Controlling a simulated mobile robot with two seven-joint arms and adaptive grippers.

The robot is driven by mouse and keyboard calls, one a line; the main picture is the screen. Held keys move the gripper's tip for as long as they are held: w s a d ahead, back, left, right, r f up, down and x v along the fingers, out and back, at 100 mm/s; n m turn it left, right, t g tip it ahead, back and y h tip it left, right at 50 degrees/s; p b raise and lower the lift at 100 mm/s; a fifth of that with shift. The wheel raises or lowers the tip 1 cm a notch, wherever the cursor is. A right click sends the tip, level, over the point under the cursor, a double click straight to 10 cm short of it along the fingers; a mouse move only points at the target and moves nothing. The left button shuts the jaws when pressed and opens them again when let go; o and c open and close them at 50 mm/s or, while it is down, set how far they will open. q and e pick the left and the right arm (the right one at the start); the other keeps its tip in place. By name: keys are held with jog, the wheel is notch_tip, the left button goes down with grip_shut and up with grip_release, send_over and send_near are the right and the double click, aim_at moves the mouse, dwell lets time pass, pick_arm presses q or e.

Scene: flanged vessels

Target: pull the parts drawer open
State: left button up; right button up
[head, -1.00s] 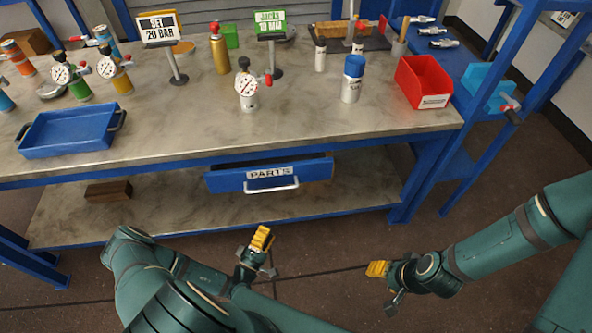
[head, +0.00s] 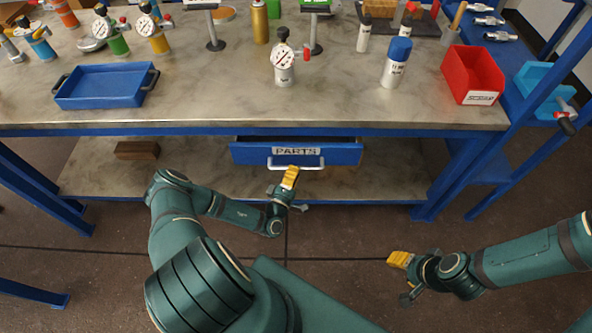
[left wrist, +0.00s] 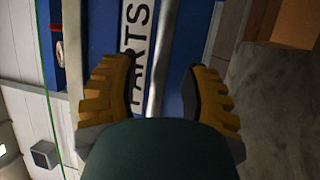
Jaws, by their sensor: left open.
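The blue parts drawer (head: 240,152) hangs under the bench top, with a white PARTS label (head: 296,151) on its front. I cannot tell whether it stands slightly out. Its pale bar handle (head: 296,167) runs along the lower front.
The bench top holds a blue tray (head: 105,104), a gauge vessel (head: 284,62), a blue-capped bottle (head: 396,65) and a red bin (head: 472,80). A brown block (head: 137,150) lies on the lower shelf (head: 200,165). Floor before the bench is clear.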

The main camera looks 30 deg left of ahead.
pick_arm(q)
jog(key=shift+x, duration=0.9)
grip_shut()
